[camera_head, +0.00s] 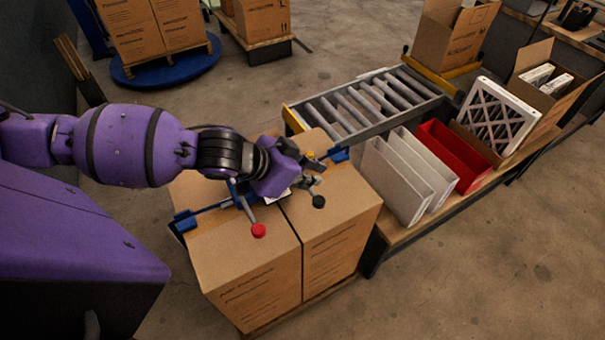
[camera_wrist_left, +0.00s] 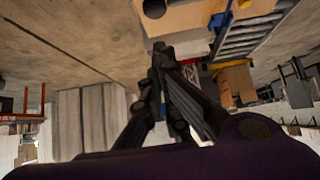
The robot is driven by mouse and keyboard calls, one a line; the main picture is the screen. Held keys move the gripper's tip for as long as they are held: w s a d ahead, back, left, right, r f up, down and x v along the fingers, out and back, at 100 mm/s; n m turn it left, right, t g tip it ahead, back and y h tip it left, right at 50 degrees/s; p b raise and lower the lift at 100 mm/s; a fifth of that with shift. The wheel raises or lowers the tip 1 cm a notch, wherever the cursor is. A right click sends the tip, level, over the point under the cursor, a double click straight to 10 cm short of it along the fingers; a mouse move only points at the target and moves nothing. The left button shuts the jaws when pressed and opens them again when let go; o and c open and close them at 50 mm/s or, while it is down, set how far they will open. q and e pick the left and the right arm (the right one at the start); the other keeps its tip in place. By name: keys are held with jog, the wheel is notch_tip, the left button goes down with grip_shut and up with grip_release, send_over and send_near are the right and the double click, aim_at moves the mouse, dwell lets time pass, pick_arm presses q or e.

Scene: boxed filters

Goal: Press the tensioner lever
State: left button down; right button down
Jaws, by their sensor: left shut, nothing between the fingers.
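A strapping tool sits on two cardboard boxes (camera_head: 245,262), largely hidden under my left wrist. One of its levers ends in a red knob (camera_head: 258,231), another in a black knob (camera_head: 318,202). I cannot tell from the pictures which is the tensioner lever. My left gripper (camera_head: 316,168) is shut and empty above the boxes, just behind the black knob; I cannot tell if it touches anything. In the left wrist view its closed fingers (camera_wrist_left: 162,55) point toward the boxes, and a dark round knob (camera_wrist_left: 154,8) shows at the top edge. My right gripper is not in view.
Blue edge pieces (camera_head: 184,222) sit at the boxes' sides. A roller conveyor (camera_head: 365,105) stands behind. A bench to the right holds white panels (camera_head: 395,185), a red bin (camera_head: 450,155) and a framed filter (camera_head: 493,115). The floor in front right is clear.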

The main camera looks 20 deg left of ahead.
pick_arm(q)
send_over(320, 201)
notch_tip(320, 201, down, 5)
jog(key=shift+d+f, duration=0.1)
jog(key=shift+f, duration=0.95)
